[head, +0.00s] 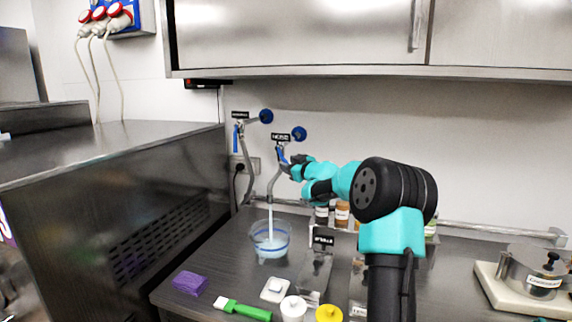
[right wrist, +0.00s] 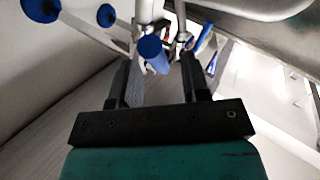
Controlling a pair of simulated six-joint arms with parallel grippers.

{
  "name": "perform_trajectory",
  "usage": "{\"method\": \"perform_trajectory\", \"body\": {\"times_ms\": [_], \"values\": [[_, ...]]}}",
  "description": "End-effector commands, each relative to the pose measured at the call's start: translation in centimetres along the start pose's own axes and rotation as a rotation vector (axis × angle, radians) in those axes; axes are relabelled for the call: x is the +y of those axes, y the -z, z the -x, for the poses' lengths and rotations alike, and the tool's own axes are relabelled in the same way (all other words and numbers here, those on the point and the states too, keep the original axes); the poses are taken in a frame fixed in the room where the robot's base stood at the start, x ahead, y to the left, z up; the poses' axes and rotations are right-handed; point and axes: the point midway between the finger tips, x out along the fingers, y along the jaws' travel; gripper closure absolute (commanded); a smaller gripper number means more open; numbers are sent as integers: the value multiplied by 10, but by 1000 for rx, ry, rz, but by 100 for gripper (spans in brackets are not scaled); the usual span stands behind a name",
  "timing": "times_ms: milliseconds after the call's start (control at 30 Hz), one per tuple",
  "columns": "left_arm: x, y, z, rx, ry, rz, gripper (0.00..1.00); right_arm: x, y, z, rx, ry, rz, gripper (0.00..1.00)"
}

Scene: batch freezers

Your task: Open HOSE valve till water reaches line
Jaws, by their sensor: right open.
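The HOSE valve (head: 282,154), with a blue lever, is on the back wall under a black label (head: 281,137). A pale stream of water (head: 270,220) runs from its hose into a clear bowl (head: 253,230) with a blue line around it. Pale water stands in the bowl; its exact level against the line is too small to tell. My right gripper (head: 287,164) is at the HOSE valve. In the right wrist view, its open fingers (right wrist: 161,75) are either side of a blue lever end (right wrist: 152,50); contact cannot be told. My left gripper is out of view.
Another blue-lever valve (head: 237,138) is to the left. A purple sponge (head: 190,283), green brush (head: 243,309), and white and yellow lidded containers (head: 329,313) lie near the counter's front. Small jars (head: 342,214) stand behind my right arm. A steel pot (head: 535,272) is at right.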

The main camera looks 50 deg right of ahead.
Motion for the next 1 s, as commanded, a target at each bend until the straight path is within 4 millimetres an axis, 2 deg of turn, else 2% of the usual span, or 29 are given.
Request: {"method": "perform_trajectory", "body": {"times_ms": [200,533,1000], "values": [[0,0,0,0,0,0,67,0,0,-21,0,-1,-1,57],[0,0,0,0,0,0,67,0,0,-24,0,-1,0,57],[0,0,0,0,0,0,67,0,0,-23,0,-1,0,100]]}}
